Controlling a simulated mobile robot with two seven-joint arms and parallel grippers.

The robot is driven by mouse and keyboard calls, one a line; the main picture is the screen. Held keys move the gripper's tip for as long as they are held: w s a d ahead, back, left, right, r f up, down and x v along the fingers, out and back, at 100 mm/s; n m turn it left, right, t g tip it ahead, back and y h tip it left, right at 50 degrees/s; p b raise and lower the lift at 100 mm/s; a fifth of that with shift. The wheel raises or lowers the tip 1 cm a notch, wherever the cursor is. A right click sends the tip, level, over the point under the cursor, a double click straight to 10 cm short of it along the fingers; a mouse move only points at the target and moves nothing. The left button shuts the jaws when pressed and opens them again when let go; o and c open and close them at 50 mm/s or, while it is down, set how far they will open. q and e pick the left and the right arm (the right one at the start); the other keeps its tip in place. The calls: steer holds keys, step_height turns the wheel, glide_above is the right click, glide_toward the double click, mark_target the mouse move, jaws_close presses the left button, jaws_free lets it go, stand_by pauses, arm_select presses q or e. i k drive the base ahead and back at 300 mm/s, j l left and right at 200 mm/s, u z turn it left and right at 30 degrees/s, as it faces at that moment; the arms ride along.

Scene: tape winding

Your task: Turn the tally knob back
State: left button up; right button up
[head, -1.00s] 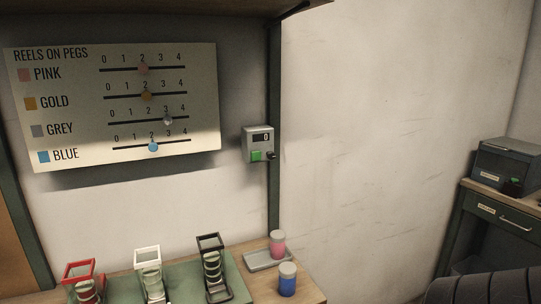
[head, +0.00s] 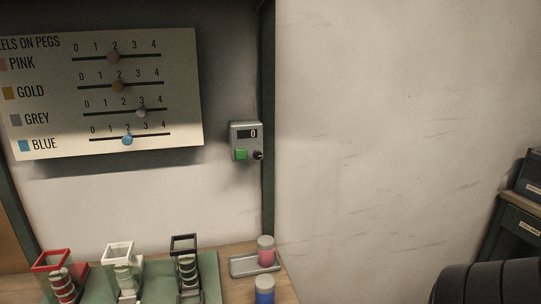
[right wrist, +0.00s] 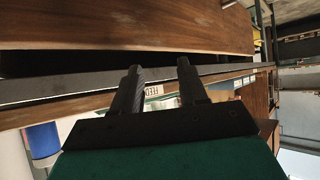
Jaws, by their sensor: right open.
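The tally counter (head: 246,142) is a small grey box on the dark green post in the head view. Its display reads 0. A green button (head: 241,154) sits at its lower left, and the black tally knob (head: 259,155) sticks out at its lower right. My right gripper (right wrist: 159,75) shows in the right wrist view with its two dark fingers apart and nothing between them. Wooden boards lie beyond the fingers. The knob does not show in that view. My left gripper is in neither view.
A board headed reels on pegs (head: 105,95) hangs left of the counter. Below stand a red frame (head: 53,261), a white frame (head: 122,256) and a black frame (head: 185,244) with reels. A pink reel (head: 266,252) stands on a grey tray, a blue reel (head: 264,290) in front.

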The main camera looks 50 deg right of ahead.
mark_target(257, 154)
steer(key=k+l, duration=0.1)
steer(key=l, duration=0.3)
steer(key=k+l, duration=0.1)
steer(key=l, duration=0.25)
steer(key=k+l, duration=0.1)
steer(key=l, duration=0.3)
steer(key=k+l, duration=0.1)
steer(key=l, duration=0.3)
